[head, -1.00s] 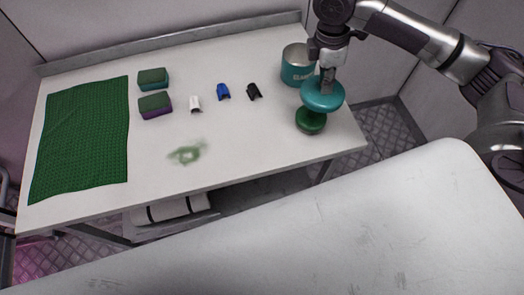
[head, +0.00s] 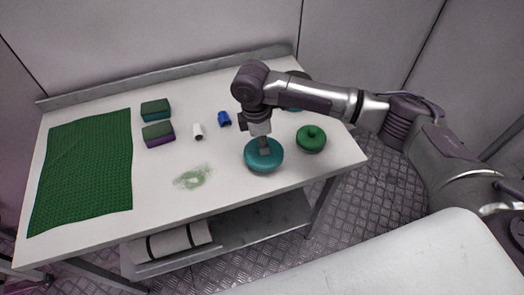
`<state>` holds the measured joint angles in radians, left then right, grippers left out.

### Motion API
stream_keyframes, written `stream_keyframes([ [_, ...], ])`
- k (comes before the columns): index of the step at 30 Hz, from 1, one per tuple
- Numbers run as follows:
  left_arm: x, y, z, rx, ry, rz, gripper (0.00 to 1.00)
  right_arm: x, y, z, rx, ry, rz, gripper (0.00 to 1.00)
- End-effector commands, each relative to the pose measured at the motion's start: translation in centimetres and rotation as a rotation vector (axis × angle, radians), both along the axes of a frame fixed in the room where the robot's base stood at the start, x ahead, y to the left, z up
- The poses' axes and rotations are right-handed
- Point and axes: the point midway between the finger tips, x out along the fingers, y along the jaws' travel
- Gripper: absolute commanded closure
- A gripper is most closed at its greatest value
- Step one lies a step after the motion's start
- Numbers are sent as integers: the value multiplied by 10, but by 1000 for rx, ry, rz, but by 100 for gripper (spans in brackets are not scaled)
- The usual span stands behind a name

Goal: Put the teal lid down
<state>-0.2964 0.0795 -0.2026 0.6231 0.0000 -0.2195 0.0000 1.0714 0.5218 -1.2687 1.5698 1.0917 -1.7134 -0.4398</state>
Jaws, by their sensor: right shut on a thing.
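The teal lid (head: 263,157) is a round, shiny disc near the front right part of the white table (head: 225,215). My right gripper (head: 264,146) points down and is shut on the lid's top. I cannot tell whether the lid touches the tabletop or hangs just above it. A teal pot (head: 296,106) stands behind my right arm, mostly hidden by it. My left gripper is not in view.
A green lid (head: 311,139) lies right of the teal lid. Blue (head: 224,119) and white (head: 198,132) clips, two sponges (head: 157,134) and a green cloth (head: 85,165) lie further left. The front middle is clear.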

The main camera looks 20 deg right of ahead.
Motion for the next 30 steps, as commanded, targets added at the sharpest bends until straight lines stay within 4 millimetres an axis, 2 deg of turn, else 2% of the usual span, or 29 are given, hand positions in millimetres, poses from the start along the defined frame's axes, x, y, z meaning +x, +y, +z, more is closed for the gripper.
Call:
stream_keyframes([
  [3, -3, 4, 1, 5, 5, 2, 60, 2, 3, -7, -3, 2, 0, 100],
  [9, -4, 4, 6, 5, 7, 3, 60, 1, 3, -35, -2, 1, 0, 100],
  [12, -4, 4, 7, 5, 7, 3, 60, 1, 3, -42, -2, 1, 1, 100],
  [23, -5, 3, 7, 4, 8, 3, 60, 1, 3, -46, -1, 1, 1, 100],
  [24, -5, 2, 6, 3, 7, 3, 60, 1, 3, -46, -1, 0, 1, 73],
  [27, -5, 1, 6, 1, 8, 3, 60, 1, 3, -46, -1, 0, 1, 56],
  [30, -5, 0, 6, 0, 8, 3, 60, 1, 3, -46, -1, 0, 1, 54],
])
